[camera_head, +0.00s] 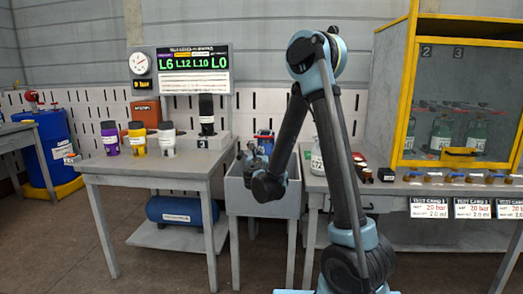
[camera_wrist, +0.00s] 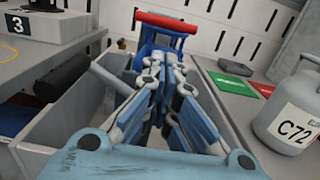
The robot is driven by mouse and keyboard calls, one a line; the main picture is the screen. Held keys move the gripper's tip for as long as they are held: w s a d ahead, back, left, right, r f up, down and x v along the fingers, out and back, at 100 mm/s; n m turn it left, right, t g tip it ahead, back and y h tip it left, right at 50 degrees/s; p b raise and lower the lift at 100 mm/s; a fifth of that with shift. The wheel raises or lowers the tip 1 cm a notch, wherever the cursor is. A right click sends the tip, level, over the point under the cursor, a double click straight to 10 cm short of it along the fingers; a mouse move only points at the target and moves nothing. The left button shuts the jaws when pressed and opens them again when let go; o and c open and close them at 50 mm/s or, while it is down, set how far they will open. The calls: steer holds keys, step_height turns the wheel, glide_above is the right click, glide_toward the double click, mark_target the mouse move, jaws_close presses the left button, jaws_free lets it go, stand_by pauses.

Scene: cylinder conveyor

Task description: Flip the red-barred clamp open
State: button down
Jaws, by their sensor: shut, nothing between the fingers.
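The clamp's red bar (camera_wrist: 181,23) shows at the top middle of the wrist view, on blue side arms (camera_wrist: 143,52). The clamp stands at the far end of a grey bin-like station (camera_wrist: 60,125). In the head view the clamp (camera_head: 264,137) is small, behind my gripper. My gripper (camera_wrist: 168,72) points at the clamp, its blue fingers shut and empty, just below and in front of the red bar. The fingers hide the clamp's lower part, and I cannot tell whether they touch it. My gripper (camera_head: 255,155) also shows at the station in the head view.
A grey cylinder marked C72 (camera_wrist: 290,120) stands close on the right, with green (camera_wrist: 230,88) and red (camera_wrist: 265,88) pads behind it. A table with purple (camera_head: 110,138), yellow (camera_head: 137,139) and white (camera_head: 167,139) containers is to the left. A yellow-framed cabinet (camera_head: 408,85) is right.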

steer(key=w, duration=0.9)
steer(key=shift+w+d+r, duration=0.2)
steer(key=shift+w, duration=0.3)
